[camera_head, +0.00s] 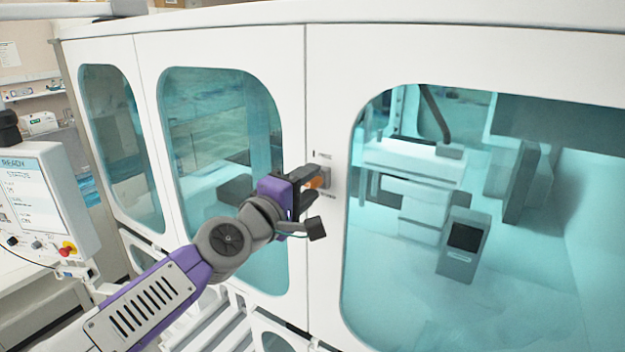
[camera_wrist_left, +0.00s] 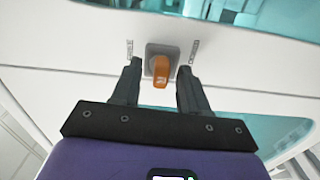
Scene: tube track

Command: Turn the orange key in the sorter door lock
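The orange key (camera_wrist_left: 160,70) sits in a grey square lock (camera_wrist_left: 161,52) on the white sorter door (camera_head: 324,75). In the left wrist view it lies between the two dark fingers of my left gripper (camera_wrist_left: 160,78), with a visible gap on each side. The left gripper is open around the key. In the head view, the left gripper (camera_head: 312,184) is at the lock and the orange key (camera_head: 316,183) shows partly between its fingers. The right gripper does not show in either view.
Small printed labels flank the lock. A teal window (camera_head: 480,290) fills the door to the right, with machinery behind it. Another windowed door (camera_head: 290,60) is to the left. A control panel with a red button (camera_head: 67,249) stands at far left.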

